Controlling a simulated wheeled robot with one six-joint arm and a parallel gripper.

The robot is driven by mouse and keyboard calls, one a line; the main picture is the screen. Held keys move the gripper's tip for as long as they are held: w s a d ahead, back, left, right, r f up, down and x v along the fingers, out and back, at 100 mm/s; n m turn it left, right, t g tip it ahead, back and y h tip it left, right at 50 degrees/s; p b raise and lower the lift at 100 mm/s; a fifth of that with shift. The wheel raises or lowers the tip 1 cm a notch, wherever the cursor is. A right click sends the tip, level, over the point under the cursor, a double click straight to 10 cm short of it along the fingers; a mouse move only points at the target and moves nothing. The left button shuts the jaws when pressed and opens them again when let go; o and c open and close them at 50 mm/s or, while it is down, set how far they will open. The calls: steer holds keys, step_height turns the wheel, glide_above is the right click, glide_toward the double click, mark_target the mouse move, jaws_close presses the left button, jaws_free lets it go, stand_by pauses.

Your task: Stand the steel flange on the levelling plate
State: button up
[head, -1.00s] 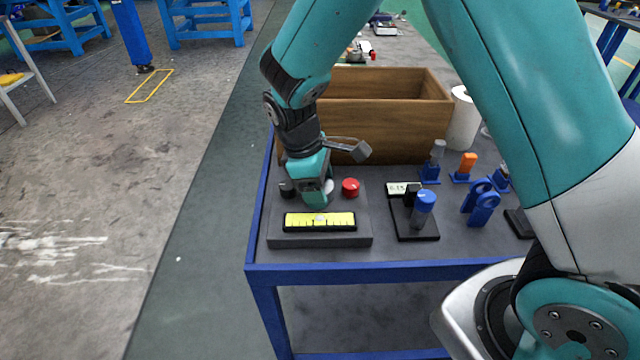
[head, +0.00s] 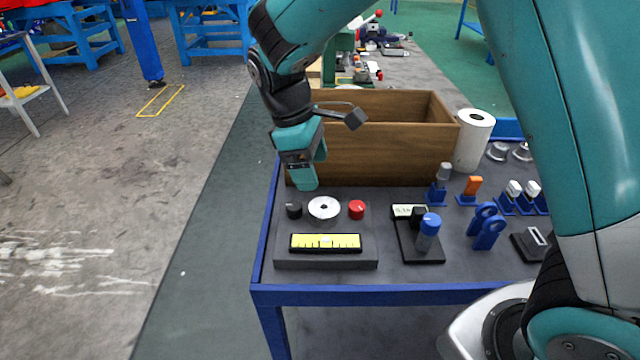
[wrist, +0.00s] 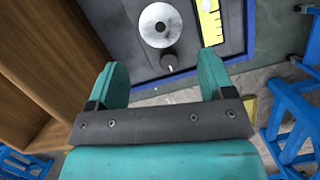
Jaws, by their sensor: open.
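The steel flange (head: 323,208) is a bright round disc with a small centre. It lies flat on the dark grey levelling plate (head: 345,226), between a black knob (head: 293,210) and a red knob (head: 357,210). A yellow level gauge (head: 325,243) is along the plate's front. The flange also shows in the wrist view (wrist: 160,24), beyond my fingers and apart from them. My gripper (head: 308,186) is open and empty, raised above the back left of the plate. Both fingers show apart in the wrist view (wrist: 161,75).
A wooden box (head: 385,150) stands close behind the plate. To the right are a gauge stand with a blue knob (head: 430,224), blue brackets (head: 487,228), an orange-topped part (head: 472,186) and a paper roll (head: 474,140). The blue table edge (head: 400,294) runs along the front.

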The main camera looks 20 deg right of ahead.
steer(key=s+a+r+m+y, duration=0.1)
steer(key=s+r+m+y, duration=0.1)
steer(key=s, duration=0.8)
steer(key=s+a+r+m+t+y, duration=0.1)
steer(key=s+r+m+y, duration=0.1)
steer(key=s+r+y, duration=0.2)
steer(key=s+r, duration=0.3)
steer(key=s, duration=0.4)
steer(key=shift+s+r+t+y, duration=0.25)
steer(key=shift+s+t+y, duration=0.05)
